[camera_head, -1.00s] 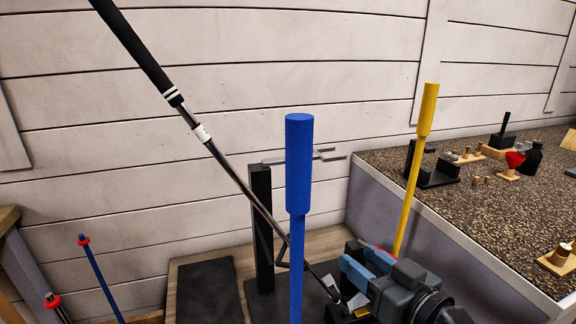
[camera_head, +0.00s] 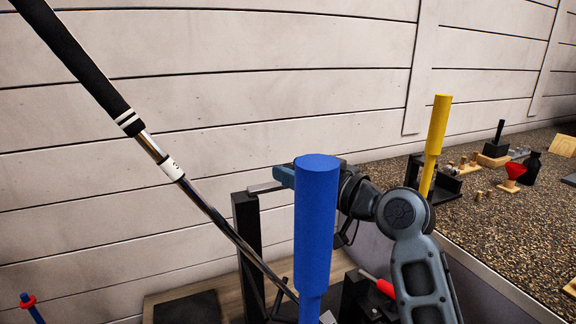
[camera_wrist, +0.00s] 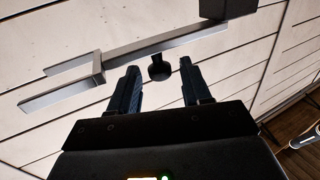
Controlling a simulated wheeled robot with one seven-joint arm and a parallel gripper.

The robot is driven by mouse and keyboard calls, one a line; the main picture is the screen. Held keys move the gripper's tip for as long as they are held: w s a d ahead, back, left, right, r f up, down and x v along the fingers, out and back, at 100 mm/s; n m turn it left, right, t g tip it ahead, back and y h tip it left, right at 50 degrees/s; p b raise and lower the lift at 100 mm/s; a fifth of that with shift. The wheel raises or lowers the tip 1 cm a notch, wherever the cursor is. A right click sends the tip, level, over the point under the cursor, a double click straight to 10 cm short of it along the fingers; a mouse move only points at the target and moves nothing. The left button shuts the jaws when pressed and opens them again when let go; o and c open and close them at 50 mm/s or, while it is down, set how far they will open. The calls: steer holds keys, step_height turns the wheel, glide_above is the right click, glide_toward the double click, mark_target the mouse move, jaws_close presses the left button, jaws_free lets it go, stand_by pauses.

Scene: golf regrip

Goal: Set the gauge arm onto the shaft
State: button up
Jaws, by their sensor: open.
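The golf club leans diagonally at left in the head view, with a black grip (camera_head: 75,60) and a metal shaft (camera_head: 215,215) with a white band. The gauge arm (camera_head: 265,187) is a grey bar on top of a black post (camera_head: 247,240). In the wrist view the gauge arm (camera_wrist: 150,46) spans the upper left and ends in a two-pronged fork. A black knob (camera_wrist: 160,67) shows just below the bar. My gripper (camera_wrist: 160,82) is open, its fingertips on either side of the knob in this view. Contact cannot be told. In the head view the blue stick hides part of my gripper.
The thick blue stick (camera_head: 317,215) stands upright in front of the post. A yellow stick (camera_head: 435,140) stands to the right. A speckled bench (camera_head: 480,220) with small tools fills the right. A red-handled tool (camera_head: 378,284) lies low beside my arm.

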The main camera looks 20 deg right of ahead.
steer(key=shift+x, duration=1)
jaws_close()
